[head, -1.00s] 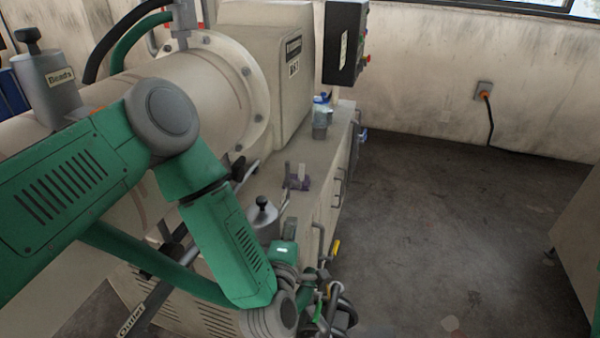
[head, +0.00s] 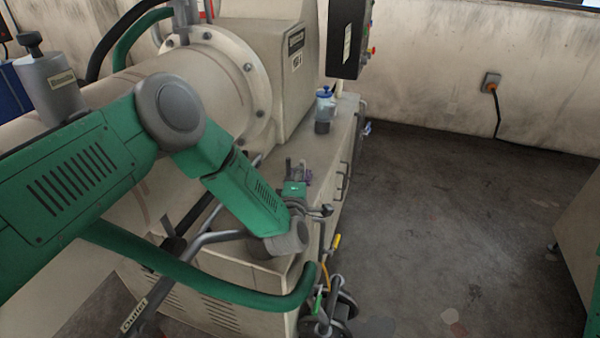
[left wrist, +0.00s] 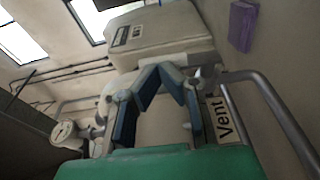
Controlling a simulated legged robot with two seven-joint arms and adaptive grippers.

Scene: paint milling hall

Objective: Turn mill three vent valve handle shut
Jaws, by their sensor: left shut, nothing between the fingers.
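My left gripper (head: 292,165) is shut and empty, above the cabinet top beside the mill. In the left wrist view its two jointed fingers (left wrist: 161,68) come together at the tips. A tag reading "Vent" (left wrist: 228,120) shows just right of the fingers there. A bent grey bar (left wrist: 272,108) runs beside the tag; I cannot tell whether it is the vent valve handle. No grip on it shows. In the head view my arm hides the vent fitting. The cream mill (head: 235,75) lies behind my arm. My right gripper is not in view.
A bottle with a blue cap (head: 324,100) stands on the cabinet top. A purple block (left wrist: 243,25) shows in the left wrist view. A pipe tagged "Outlet" (head: 133,316) is at lower left. A black control box (head: 347,38) hangs behind. The floor (head: 450,210) at right is mostly clear.

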